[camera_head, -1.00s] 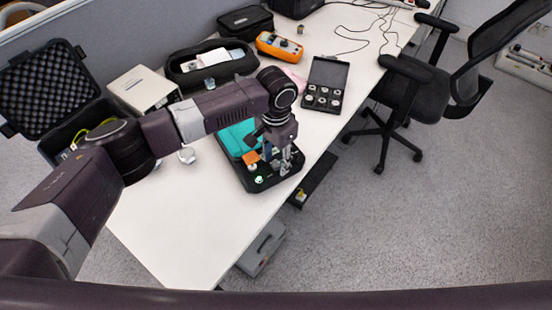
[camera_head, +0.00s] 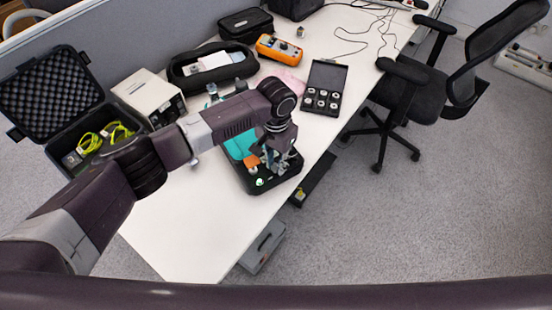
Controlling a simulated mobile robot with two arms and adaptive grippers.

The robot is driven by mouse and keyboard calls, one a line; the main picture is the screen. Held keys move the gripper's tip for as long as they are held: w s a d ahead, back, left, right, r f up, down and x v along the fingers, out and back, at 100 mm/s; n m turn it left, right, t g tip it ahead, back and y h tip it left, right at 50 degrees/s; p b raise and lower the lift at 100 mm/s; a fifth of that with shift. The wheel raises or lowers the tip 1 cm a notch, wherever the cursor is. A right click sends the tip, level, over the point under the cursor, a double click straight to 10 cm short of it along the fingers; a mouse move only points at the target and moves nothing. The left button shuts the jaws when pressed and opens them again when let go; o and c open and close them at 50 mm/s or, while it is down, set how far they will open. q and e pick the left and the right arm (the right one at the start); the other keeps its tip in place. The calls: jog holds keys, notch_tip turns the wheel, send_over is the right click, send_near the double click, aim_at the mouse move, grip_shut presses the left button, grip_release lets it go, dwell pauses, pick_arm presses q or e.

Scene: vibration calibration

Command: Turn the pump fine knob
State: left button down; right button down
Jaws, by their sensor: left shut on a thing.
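The pump unit (camera_head: 258,187) is a black case with a teal panel (camera_head: 240,143), an orange part and a small green-lit spot on its front. It stands near the right edge of the white table. My left gripper (camera_head: 272,166) points down over the right part of the pump unit. It is shut on a small part there, which is the pump fine knob by its place, but the fingers and wrist hide the knob itself. My right gripper is not in view.
An open case with yellow-green cables (camera_head: 103,138), a white box (camera_head: 147,95), a black pouch (camera_head: 211,67), an orange meter (camera_head: 279,47) and a case of small round parts (camera_head: 325,87) lie around. The table front (camera_head: 185,235) is clear. A chair (camera_head: 420,90) stands at right.

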aim_at(276, 167)
pick_arm(q)
jog(key=c, duration=1.7)
grip_release()
notch_tip(276, 167, up, 12)
jog(key=shift+r, duration=0.1)
